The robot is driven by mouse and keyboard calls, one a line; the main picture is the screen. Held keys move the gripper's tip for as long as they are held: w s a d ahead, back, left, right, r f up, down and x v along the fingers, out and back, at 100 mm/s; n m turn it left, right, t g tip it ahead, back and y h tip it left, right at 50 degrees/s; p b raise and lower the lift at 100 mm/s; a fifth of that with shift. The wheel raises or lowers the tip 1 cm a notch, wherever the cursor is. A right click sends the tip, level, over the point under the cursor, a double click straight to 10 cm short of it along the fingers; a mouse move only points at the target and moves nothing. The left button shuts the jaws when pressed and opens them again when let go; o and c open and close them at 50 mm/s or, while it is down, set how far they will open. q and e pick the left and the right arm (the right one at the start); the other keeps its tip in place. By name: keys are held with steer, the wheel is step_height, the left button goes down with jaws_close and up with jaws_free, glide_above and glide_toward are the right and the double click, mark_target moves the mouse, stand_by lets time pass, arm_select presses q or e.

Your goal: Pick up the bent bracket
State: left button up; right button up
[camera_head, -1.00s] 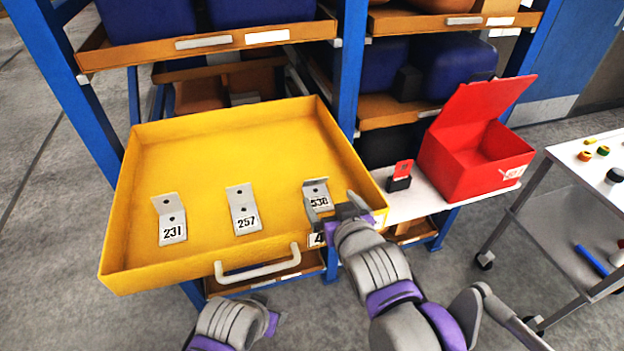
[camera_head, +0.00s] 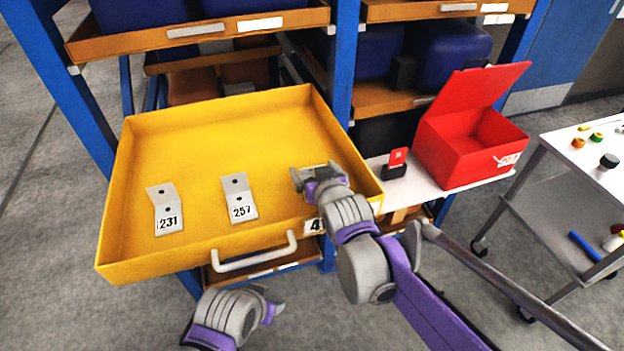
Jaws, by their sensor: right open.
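Several bent metal brackets lie in the open yellow drawer (camera_head: 205,118). The bracket marked 231 (camera_head: 165,208) is on the left and the one marked 257 (camera_head: 238,198) is in the middle. A third bracket (camera_head: 318,169) on the right is mostly hidden under my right gripper (camera_head: 299,182); only its upper edge shows. My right gripper is open over that bracket, with its fingers pointing left; I cannot tell whether it touches it. My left gripper (camera_head: 276,304) is low in front of the drawer, away from the brackets, and its jaws are not clear.
The drawer's walls and white front handle (camera_head: 254,251) stand around the brackets. To the right, an open red box (camera_head: 468,142) and a small black holder with a red card (camera_head: 396,164) sit on a white shelf. A white cart (camera_head: 573,178) with small items stands far right.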

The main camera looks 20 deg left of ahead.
jaws_close()
stand_by(0.6)
steer(key=shift+r, duration=0.1)
